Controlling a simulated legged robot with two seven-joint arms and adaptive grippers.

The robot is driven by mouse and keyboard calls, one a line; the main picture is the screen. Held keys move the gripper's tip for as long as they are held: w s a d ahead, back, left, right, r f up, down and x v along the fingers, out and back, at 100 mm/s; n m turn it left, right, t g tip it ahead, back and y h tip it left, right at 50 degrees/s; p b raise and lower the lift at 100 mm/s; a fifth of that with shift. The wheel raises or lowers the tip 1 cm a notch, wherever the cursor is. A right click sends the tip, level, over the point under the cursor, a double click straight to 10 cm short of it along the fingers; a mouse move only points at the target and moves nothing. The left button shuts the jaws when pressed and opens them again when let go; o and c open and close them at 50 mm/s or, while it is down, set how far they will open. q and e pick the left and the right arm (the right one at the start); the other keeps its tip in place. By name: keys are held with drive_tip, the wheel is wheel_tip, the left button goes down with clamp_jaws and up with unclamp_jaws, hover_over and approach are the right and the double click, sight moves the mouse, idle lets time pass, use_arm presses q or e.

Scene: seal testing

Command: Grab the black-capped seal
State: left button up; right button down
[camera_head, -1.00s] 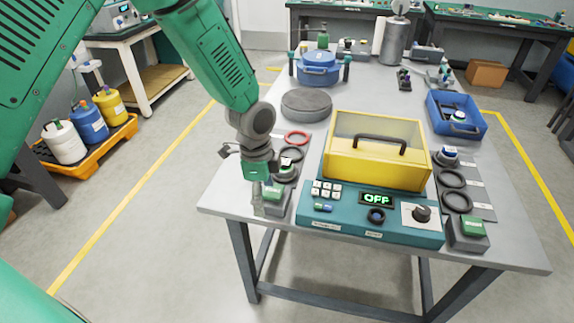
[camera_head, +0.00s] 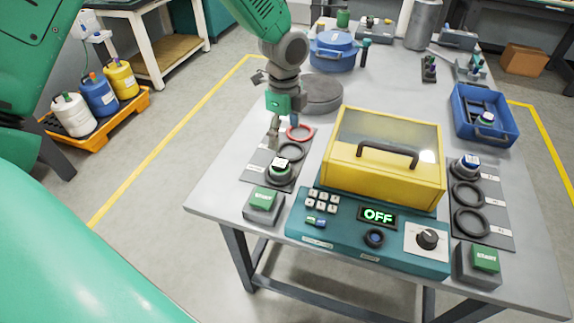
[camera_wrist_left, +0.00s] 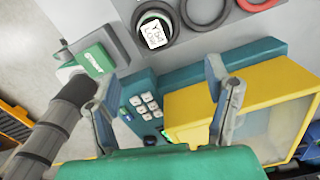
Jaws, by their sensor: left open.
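A seal with a dark cap and a white label (camera_head: 280,167) sits on the grey mat left of the yellow-lidded tester. It also shows at the top of the left wrist view (camera_wrist_left: 154,31), with a greenish rim. My left gripper (camera_head: 285,131) is open and empty, pointing down above the mat's far part, beyond the seal and apart from it. Its two spread fingers also show in the wrist view (camera_wrist_left: 160,76). Another seal, with a blue and white top (camera_head: 466,165), sits on the right mat. My right gripper is not in view.
A red ring (camera_head: 300,132) and a black ring (camera_head: 291,151) lie on the left mat. The tester's yellow lid (camera_head: 385,160) is closed; its display reads OFF. A green START button (camera_head: 263,199) is in front of the mat. A blue tray (camera_head: 508,130) stands right.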

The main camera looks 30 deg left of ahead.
sight(281, 162)
use_arm(q)
drive_tip(key=f, duration=0.2)
drive_tip(key=a+f, duration=0.1)
drive_tip(key=f, duration=0.3)
drive_tip(key=shift+s+a, duration=0.1)
drive_tip(key=shift+a, duration=0.15)
drive_tip(key=f, duration=0.3)
drive_tip(key=d+f, duration=0.1)
drive_tip(key=f, duration=0.1)
drive_tip(key=shift+s, duration=0.2)
drive_tip(key=shift+a+f, duration=0.15)
drive_tip(key=shift+a, duration=0.4)
drive_tip(key=c, duration=1.4)
drive_tip(key=shift+c, duration=0.9)
drive_tip(key=shift+d, duration=0.3)
